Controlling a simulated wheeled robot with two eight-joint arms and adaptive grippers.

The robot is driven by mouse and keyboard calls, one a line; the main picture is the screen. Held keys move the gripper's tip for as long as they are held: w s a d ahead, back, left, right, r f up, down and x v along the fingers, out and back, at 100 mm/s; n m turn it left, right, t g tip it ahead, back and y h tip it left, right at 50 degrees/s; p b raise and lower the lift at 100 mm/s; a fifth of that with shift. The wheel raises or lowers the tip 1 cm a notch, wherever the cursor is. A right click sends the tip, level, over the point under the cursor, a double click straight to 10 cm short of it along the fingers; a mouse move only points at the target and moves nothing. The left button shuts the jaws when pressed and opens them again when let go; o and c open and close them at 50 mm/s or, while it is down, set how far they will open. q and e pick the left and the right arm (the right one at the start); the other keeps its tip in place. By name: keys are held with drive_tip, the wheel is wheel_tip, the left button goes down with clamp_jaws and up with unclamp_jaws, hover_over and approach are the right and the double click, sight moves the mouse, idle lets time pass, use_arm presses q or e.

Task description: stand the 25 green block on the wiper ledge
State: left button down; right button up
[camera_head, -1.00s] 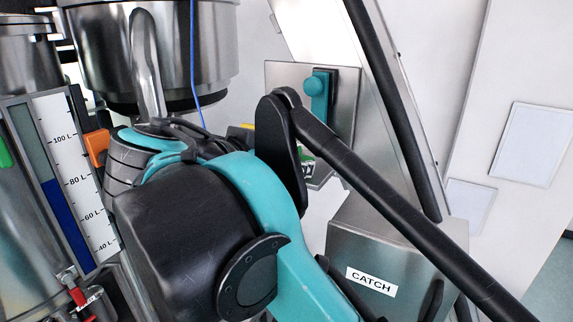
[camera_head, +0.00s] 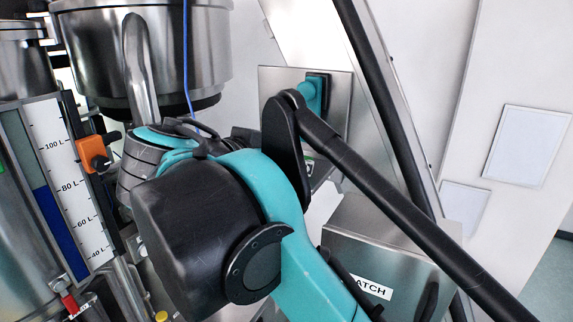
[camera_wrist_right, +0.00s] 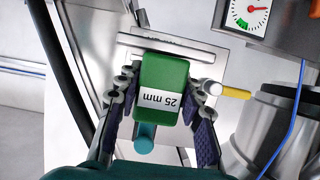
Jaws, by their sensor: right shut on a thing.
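The green block (camera_wrist_right: 164,88) with a white "25 mm" label is between the two fingers of my right gripper (camera_wrist_right: 160,105) in the right wrist view, and the gripper is shut on it. A pale metal bar (camera_wrist_right: 205,52), which looks like the wiper ledge, runs across a metal plate just beyond the block's far end. I cannot tell whether block and bar touch. In the head view my right arm hides the gripper and block. My left gripper is in neither view.
A teal handle (camera_head: 313,93) sits on the steel panel (camera_head: 340,105); a teal cylinder (camera_wrist_right: 145,137) shows below the block. A yellow-tipped pin (camera_wrist_right: 234,93) is close right of the fingers. A steel catch box (camera_head: 375,245) and black bar (camera_head: 400,205) stand right of my arm.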

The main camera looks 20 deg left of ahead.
drive_tip(key=shift+w, duration=0.9)
drive_tip(key=o, duration=1.3)
drive_tip(key=shift+s, duration=0.1)
drive_tip(key=shift+v, duration=3.5)
drive_tip(key=shift+d, duration=0.1)
